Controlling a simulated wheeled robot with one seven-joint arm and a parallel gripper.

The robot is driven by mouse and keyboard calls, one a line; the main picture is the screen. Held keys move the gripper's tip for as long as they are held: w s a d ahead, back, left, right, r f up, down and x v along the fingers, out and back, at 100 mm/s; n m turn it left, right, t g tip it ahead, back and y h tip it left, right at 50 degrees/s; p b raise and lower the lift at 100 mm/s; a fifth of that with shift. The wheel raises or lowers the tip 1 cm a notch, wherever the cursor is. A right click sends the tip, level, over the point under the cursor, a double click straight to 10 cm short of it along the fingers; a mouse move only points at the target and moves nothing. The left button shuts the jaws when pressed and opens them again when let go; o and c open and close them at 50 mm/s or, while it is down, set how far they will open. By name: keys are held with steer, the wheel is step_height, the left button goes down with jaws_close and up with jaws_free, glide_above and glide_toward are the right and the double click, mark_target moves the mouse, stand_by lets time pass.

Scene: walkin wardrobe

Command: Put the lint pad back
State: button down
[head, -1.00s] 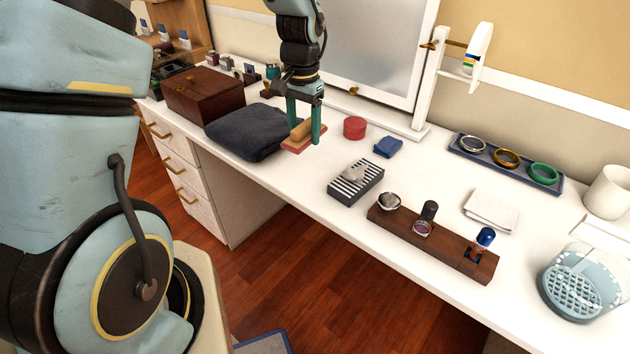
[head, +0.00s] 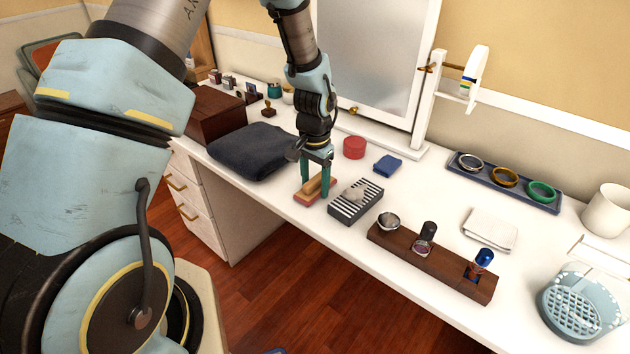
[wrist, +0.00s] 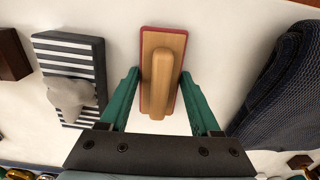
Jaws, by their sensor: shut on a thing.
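The lint pad (head: 308,199) is a wooden block with a raised wooden handle and a red underside. It is at the front of the white table, left of the striped box (head: 346,208). My gripper (head: 315,190) points down with its green fingers on either side of the pad's handle, shut on the pad. In the wrist view the pad (wrist: 148,62) lies lengthwise between the fingers, apart from the striped box (wrist: 72,48). I cannot tell whether its underside touches the table.
A dark folded cloth (head: 250,150) lies left of the pad. A red round box (head: 354,148) and a blue cloth (head: 388,164) are behind it to the right. A wooden holder (head: 430,262) stands further right. The table's front edge is close.

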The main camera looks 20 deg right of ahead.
mark_target(315, 179)
steer(key=shift+f, duration=0.15)
steer(key=shift+c, duration=0.5)
jaws_free()
step_height(315, 179, up, 12)
steer(key=b, duration=0.2)
steer(key=shift+r, duration=0.2)
steer(key=s+a+r+n, duration=0.1)
steer(key=a+n, duration=0.4)
steer(key=a, duration=1)
steer(key=s+a+r+n+t, duration=0.1)
steer(key=a+n, duration=0.5)
steer(key=a, duration=0.9)
steer(key=shift+s+r+t, duration=0.3)
steer(key=shift+s+r, duration=0.4)
steer(key=shift+s, duration=0.25)
